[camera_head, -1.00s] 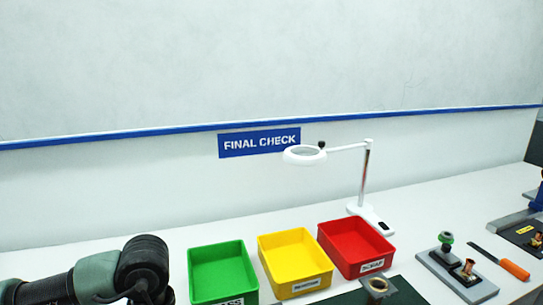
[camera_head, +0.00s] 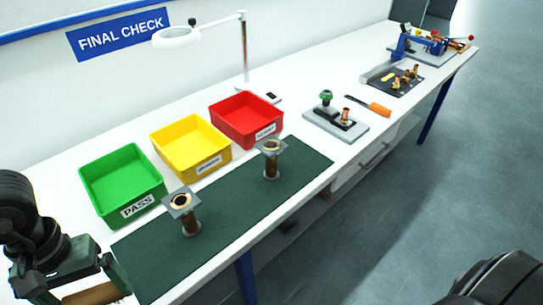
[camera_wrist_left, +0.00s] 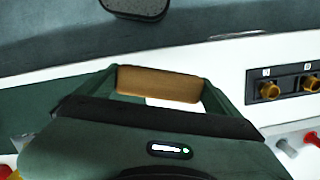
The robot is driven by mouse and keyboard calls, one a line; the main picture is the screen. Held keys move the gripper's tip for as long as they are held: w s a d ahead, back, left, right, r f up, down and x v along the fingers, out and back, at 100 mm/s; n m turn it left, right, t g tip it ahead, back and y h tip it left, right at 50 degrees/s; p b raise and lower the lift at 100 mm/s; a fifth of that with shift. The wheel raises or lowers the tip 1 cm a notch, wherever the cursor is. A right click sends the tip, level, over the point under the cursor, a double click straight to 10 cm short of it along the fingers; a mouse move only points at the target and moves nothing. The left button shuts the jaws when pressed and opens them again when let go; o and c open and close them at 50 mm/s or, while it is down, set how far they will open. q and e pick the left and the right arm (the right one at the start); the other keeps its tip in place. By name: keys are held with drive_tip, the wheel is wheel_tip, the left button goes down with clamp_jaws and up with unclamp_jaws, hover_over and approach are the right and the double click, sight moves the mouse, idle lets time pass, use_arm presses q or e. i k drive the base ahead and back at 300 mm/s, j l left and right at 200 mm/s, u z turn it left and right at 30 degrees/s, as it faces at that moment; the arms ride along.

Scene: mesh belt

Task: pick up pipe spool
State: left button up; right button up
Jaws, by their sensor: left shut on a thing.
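Two pipe spools stand upright on the dark green mat (camera_head: 235,205) in the head view, brown tubes with square grey flanges. The near spool (camera_head: 190,222) is at the mat's left part, the far spool (camera_head: 271,166) farther right. My left gripper (camera_head: 98,284) is at the bottom left, left of the mat and apart from both spools. It is shut on a brown cylindrical piece (camera_head: 95,295), which also shows between the fingers in the left wrist view (camera_wrist_left: 158,84). Its ends are hidden, so I cannot tell what it is. My right gripper is not in view.
Green (camera_head: 122,185), yellow (camera_head: 190,147) and red (camera_head: 246,120) bins stand behind the mat. A white magnifier lamp (camera_head: 243,55), a grey fixture plate (camera_head: 335,124) and an orange-handled tool (camera_head: 379,110) are farther along. The table's front edge is close to the mat.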

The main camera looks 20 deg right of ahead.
sight(270, 146)
drive_tip(key=i+l+u, duration=0.1)
drive_tip(key=l+u, duration=0.2)
drive_tip(key=l, duration=0.85)
drive_tip(key=l+u, duration=0.3)
drive_tip(key=l, duration=0.8)
drive_tip(key=k+l, duration=0.35)
